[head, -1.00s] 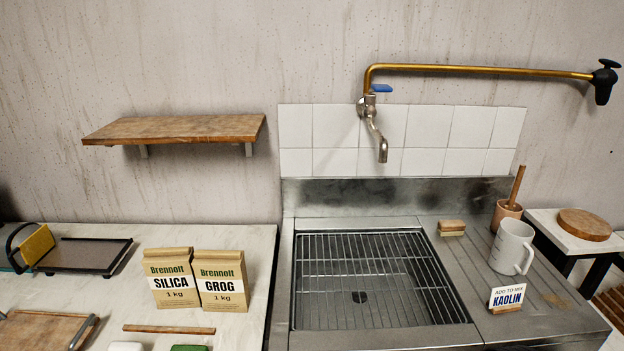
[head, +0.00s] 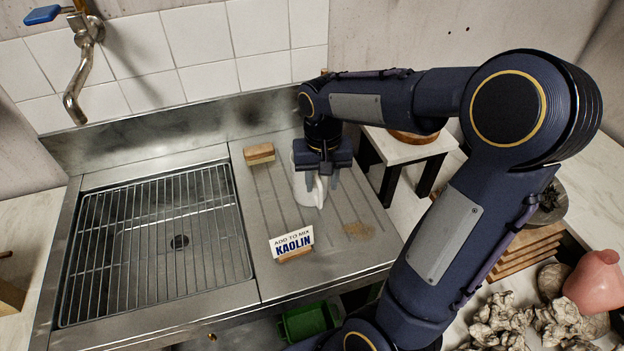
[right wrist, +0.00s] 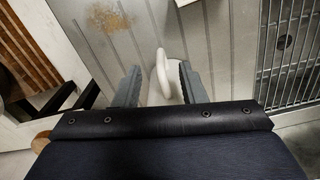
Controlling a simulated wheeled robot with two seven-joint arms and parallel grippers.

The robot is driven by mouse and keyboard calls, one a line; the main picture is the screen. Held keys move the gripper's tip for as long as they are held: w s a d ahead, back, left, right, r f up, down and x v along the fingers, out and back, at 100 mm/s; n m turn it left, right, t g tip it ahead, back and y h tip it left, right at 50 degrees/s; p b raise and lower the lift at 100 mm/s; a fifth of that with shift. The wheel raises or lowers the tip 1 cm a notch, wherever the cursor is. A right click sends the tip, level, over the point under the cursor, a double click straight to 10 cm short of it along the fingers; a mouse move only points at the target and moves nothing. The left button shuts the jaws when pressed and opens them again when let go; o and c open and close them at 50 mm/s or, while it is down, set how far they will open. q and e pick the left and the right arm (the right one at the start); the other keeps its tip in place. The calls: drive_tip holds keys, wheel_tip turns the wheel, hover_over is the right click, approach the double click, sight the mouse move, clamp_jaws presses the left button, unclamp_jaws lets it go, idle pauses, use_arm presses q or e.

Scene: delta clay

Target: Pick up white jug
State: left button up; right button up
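The white jug (head: 305,194) stands on the ribbed drainboard to the right of the sink, its upper part hidden by my gripper in the head view. My right gripper (head: 318,178) comes down over it from above, fingers pointing down. In the right wrist view, the jug's white handle (right wrist: 161,68) stands between the two spread fingers of my right gripper (right wrist: 159,75), with a gap on either side. Most of the jug's body is hidden there. My left gripper is not in view.
A KAOLIN sign (head: 292,243) stands in front of the jug, and a wooden-backed brush (head: 259,153) lies behind it to the left. The sink grid (head: 155,240) is empty. A small white-topped table (head: 408,148) stands to the right of the drainboard.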

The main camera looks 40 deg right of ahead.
sight(321, 186)
drive_tip(key=f, duration=0.5)
drive_tip(key=shift+w+d+f, duration=0.2)
drive_tip(key=shift+w+f, duration=0.05)
drive_tip(key=shift+w, duration=0.1)
